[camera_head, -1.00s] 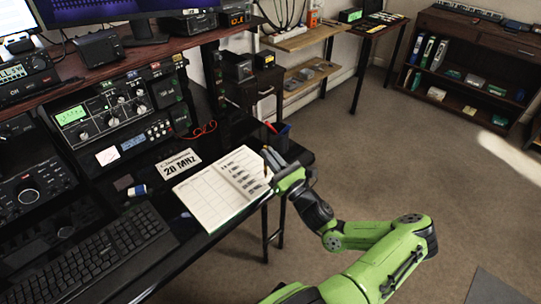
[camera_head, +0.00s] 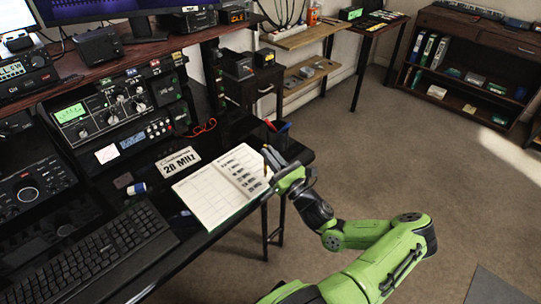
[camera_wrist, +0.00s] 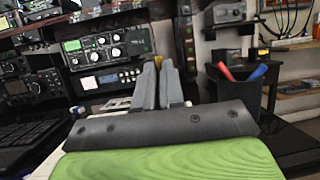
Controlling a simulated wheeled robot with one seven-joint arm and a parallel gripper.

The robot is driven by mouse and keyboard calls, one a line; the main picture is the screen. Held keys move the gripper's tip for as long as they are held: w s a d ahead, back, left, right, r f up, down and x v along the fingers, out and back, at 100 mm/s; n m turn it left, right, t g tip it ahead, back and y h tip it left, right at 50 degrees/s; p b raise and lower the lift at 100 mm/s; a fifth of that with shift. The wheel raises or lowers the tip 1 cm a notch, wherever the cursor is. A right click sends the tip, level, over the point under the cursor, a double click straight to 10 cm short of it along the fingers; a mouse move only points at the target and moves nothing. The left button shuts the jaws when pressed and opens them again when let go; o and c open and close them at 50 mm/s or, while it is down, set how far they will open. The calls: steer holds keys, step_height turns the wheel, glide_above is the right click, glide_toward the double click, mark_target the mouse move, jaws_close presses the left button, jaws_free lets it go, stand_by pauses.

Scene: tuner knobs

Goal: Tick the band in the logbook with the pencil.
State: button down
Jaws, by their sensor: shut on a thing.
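The open logbook (camera_head: 205,200) lies on the black desk, with a blank grid on its left page and a printed list of bands on its right page. My gripper (camera_head: 268,160) is at the right page's edge, shut on the thin yellowish pencil (camera_head: 265,169), which stands roughly upright between the fingers. I cannot tell whether its tip touches the paper.
A card reading 20 MHz (camera_head: 178,162) lies behind the logbook. A pen cup (camera_head: 278,135) with red and blue pens stands just behind my gripper; it also shows in the wrist view (camera_wrist: 238,92). A keyboard (camera_head: 100,252) and radios (camera_head: 110,110) are to the left.

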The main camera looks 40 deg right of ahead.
steer(key=shift+f, duration=0.25)
steer(key=shift+s+d+p, duration=0.4)
steer(key=shift+s+p, duration=0.05)
steer(key=shift+p, duration=0.15)
stand_by(0.4)
steer(key=shift+w+d+p, duration=0.6)
steer(key=shift+w+d, duration=0.1)
steer(key=shift+d, duration=0.25)
stand_by(0.5)
step_height(320, 180, up, 6)
steer(key=p, duration=0.5)
stand_by(0.3)
